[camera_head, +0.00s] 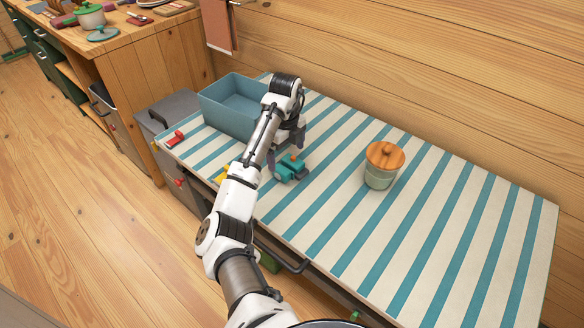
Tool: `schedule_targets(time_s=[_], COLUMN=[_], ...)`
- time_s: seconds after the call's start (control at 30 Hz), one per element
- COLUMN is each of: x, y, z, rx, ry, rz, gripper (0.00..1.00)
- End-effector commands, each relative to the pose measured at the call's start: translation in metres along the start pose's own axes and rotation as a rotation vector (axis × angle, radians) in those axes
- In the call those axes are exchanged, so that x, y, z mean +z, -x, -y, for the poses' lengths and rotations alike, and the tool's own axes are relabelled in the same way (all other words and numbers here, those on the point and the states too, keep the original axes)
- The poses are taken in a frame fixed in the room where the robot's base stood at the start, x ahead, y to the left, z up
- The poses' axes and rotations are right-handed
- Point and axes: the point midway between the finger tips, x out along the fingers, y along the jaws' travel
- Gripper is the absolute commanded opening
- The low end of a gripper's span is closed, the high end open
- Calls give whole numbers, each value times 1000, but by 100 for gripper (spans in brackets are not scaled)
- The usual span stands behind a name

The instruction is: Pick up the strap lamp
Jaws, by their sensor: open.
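My gripper (285,152) is open, pointing down over the striped table, with its fingers apart. Just below and beside the fingertips sits a small teal object (288,170) with an orange part on top and dark parts. It may be the strap lamp or a toy vehicle; I cannot tell which. It rests on the table, and the gripper does not hold it. A small yellow item (221,174) shows at the table's front edge, partly hidden by my arm. A small red item (175,138) lies at the table's left end.
A blue open bin (222,108) stands at the back left, close to my gripper. A jar with a wooden lid (384,165) stands to the right. The striped table (450,230) is clear at its right end. A wooden wall runs behind; a wooden counter (130,60) stands at the upper left.

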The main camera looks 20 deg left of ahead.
Motion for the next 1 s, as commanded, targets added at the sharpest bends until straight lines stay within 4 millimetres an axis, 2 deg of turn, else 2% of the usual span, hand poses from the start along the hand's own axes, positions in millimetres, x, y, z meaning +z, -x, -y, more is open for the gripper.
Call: schedule_targets(time_s=[0.17,0.43,0.73,1.0], x=[-1,-2,-2,-2], y=[-11,-49,-56,-56], z=[1,3,4,4], rx=[2,1,0,0], ry=[1,1,1,1], rz=[-1,0,1,1], gripper=[100,100,100,66])
